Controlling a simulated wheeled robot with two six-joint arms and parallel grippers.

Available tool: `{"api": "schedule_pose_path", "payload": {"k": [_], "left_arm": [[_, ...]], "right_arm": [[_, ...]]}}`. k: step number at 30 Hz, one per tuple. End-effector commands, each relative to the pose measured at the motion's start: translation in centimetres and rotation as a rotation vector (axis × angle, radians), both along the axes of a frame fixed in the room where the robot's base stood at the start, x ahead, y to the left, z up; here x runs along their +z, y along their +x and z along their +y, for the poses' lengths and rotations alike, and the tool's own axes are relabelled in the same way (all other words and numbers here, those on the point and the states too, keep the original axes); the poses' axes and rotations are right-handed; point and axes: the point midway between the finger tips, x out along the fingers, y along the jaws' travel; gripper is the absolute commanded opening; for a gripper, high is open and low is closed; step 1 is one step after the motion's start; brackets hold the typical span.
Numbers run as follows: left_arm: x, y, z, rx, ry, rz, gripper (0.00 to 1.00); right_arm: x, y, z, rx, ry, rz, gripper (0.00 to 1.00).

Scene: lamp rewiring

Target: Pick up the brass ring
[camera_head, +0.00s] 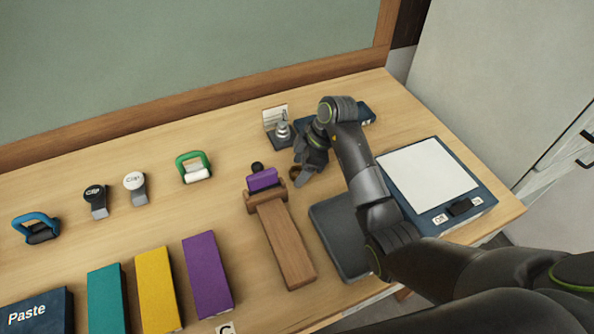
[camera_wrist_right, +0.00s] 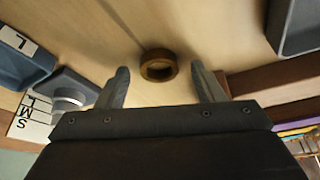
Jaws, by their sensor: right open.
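The brass ring (camera_wrist_right: 158,66) lies on the wooden table in the right wrist view, with its dark opening showing. My right gripper (camera_wrist_right: 160,70) is open and empty, with one finger to each side of the ring in that view. The fingers do not appear to touch it. In the head view my right gripper (camera_head: 303,176) points down over the table right of the purple-topped wooden holder, and it largely hides the ring there. My left gripper is not in view.
A small grey stand with a white card (camera_head: 275,116) is close behind my right gripper. A dark grey tray (camera_head: 335,232) and a blue-framed white panel (camera_head: 430,178) lie to the right. The wooden holder (camera_head: 286,245) stands left. Coloured blocks and handled tools fill the left side.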

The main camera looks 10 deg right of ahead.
Motion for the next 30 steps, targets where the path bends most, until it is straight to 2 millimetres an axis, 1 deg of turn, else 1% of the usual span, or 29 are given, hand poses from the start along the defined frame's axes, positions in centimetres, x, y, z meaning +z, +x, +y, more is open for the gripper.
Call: {"api": "schedule_pose_path", "payload": {"k": [2, 7, 8, 18, 19, 26, 29, 30], "left_arm": [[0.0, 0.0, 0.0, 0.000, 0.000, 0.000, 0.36], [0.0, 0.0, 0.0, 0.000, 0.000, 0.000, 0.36], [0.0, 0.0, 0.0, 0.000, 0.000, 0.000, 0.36], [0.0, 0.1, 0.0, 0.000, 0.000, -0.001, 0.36], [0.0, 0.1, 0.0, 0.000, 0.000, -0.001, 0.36], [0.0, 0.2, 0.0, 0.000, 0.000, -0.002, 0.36], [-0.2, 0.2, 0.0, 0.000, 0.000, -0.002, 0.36], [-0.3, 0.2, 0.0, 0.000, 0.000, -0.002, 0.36]], "right_arm": [[-0.3, 0.0, 0.1, 0.001, -0.001, 0.000, 0.62], [-0.3, 0.0, 0.1, 0.001, -0.001, -0.001, 0.62], [-0.3, 0.0, 0.1, 0.001, -0.001, -0.001, 0.60], [-0.3, 0.0, 0.1, 0.001, 0.000, -0.001, 0.16], [-0.3, 0.0, 0.1, 0.001, 0.000, -0.001, 0.14], [-0.1, 0.1, 0.1, 0.000, 0.000, -0.002, 0.14], [0.7, 0.1, 0.1, 0.000, 0.000, -0.005, 0.14], [1.3, 0.2, 0.1, 0.001, 0.000, -0.006, 0.14]]}}
